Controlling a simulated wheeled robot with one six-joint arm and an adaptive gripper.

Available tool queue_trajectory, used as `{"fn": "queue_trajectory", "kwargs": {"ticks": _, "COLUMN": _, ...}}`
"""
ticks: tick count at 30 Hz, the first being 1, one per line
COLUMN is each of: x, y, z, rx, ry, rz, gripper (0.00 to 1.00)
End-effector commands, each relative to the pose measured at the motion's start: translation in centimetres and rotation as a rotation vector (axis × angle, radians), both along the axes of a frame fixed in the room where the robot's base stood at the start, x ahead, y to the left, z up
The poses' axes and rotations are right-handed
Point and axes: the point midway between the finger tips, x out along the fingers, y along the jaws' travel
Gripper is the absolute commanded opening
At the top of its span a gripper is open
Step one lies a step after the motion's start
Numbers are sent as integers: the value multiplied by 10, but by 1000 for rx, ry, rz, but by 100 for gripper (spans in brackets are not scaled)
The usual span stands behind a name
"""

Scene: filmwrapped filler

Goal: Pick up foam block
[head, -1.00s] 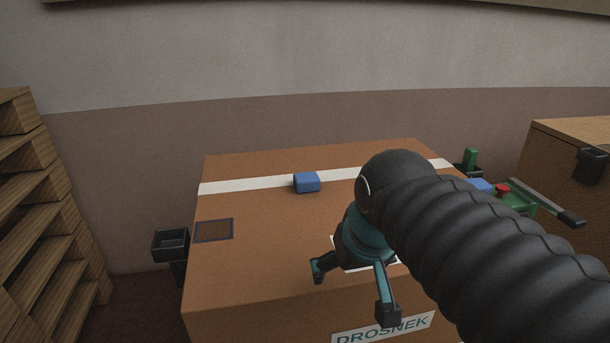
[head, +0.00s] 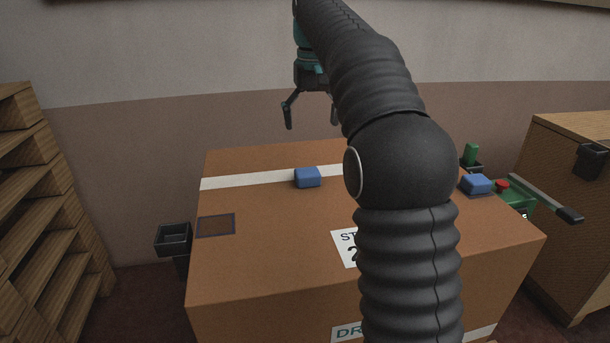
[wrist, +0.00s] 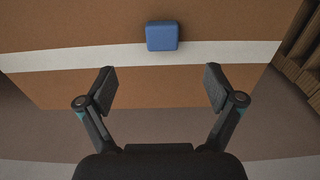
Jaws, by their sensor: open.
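A blue foam block (head: 307,177) lies on top of the large brown carton (head: 270,245), at the edge of its white tape stripe. In the wrist view the block (wrist: 161,36) sits beyond the fingertips, centred between them. My gripper (head: 311,112) is open and empty, raised above the far side of the carton and pointing down. In the wrist view both fingers of my gripper (wrist: 160,88) are spread apart and touch nothing. A second blue block (head: 475,184) is at the carton's right side, partly beside my arm.
A black bin (head: 174,238) is at the carton's left side. Wooden shelving (head: 25,200) stands at far left. A green device with a red button (head: 502,184) and a wooden cabinet (head: 575,190) are at right. The wall is close behind the carton.

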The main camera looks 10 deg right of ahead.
Motion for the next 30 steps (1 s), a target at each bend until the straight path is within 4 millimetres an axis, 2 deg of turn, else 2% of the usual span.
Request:
{"fn": "queue_trajectory", "kwargs": {"ticks": 3, "x": 19, "y": 0, "z": -5, "rx": 0, "ry": 28, "rz": 0, "gripper": 92}}
{"fn": "queue_trajectory", "kwargs": {"ticks": 7, "x": 27, "y": -1, "z": -7, "rx": 0, "ry": 45, "rz": 0, "gripper": 92}}
{"fn": "queue_trajectory", "kwargs": {"ticks": 11, "x": 29, "y": -1, "z": -16, "rx": 0, "ry": 52, "rz": 0, "gripper": 92}}
{"fn": "queue_trajectory", "kwargs": {"ticks": 21, "x": 28, "y": 0, "z": -74, "rx": 0, "ry": 51, "rz": 0, "gripper": 92}}
{"fn": "queue_trajectory", "kwargs": {"ticks": 24, "x": 28, "y": 0, "z": -86, "rx": 0, "ry": 50, "rz": 0, "gripper": 92}}
{"fn": "queue_trajectory", "kwargs": {"ticks": 30, "x": 28, "y": 0, "z": -96, "rx": 0, "ry": 49, "rz": 0, "gripper": 92}}
